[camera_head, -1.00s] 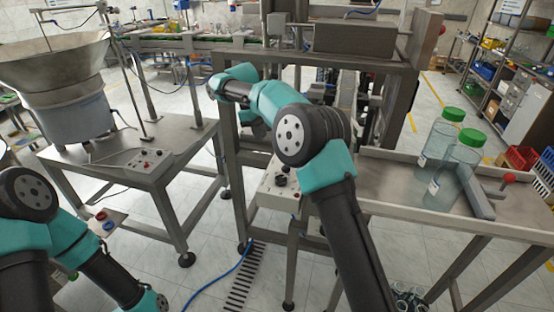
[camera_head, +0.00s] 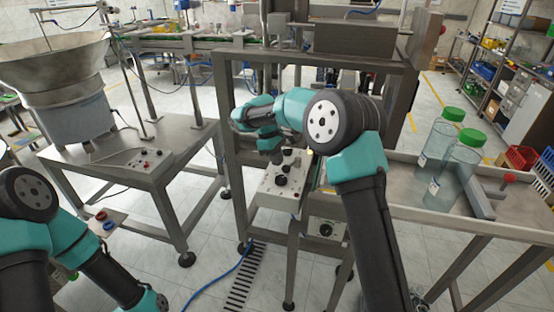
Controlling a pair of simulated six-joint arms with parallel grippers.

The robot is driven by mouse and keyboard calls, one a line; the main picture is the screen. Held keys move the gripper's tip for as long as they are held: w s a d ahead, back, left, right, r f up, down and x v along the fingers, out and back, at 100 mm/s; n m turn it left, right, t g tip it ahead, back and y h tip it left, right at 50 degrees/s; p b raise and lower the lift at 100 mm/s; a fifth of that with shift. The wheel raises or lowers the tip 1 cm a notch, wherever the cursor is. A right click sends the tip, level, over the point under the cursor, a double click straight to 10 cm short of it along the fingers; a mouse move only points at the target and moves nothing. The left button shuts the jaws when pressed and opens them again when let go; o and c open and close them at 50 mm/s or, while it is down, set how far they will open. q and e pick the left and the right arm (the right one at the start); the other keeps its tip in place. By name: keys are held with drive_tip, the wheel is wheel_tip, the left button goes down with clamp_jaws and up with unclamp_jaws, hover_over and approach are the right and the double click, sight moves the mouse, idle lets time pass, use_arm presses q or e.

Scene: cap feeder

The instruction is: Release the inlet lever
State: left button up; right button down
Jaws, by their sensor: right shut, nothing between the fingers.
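My right gripper (camera_head: 277,158) points down over the front control box (camera_head: 270,197), close above its dark knobs (camera_head: 282,175). It is shut and empty; whether it touches a knob cannot be told at this size. A lever with a red ball end (camera_head: 508,178) stands by a grey bar (camera_head: 478,198) on the bottle tray at the right, well away from my gripper. No label shows which control is the inlet lever. My left arm is at the lower left, and its gripper is out of view.
Two clear bottles with green caps (camera_head: 453,113) stand on the tray (camera_head: 400,207) left of the red-ball lever. A steel frame (camera_head: 228,130) rises behind the control box. A bowl feeder (camera_head: 55,60) and its table (camera_head: 175,150) are at the left.

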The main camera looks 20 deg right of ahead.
idle(0.3)
drive_tip(key=shift+s+d+n, duration=0.45)
drive_tip(key=shift+s+n, duration=0.05)
drive_tip(key=shift+s, duration=0.1)
drive_tip(key=shift+f, duration=0.1)
drive_tip(key=shift+w+a, duration=0.35)
drive_tip(key=w+a, duration=0.1)
drive_tip(key=w+a+r, duration=0.1)
drive_tip(key=shift+w+a+r, duration=0.1)
drive_tip(key=shift+a+r, duration=0.2)
drive_tip(key=shift+a, duration=0.05)
use_arm(q)
drive_tip(key=shift+s+a, duration=0.3)
drive_tip(key=shift+a, duration=0.15)
use_arm(e)
drive_tip(key=v, duration=0.9)
drive_tip(key=shift+r, duration=0.15)
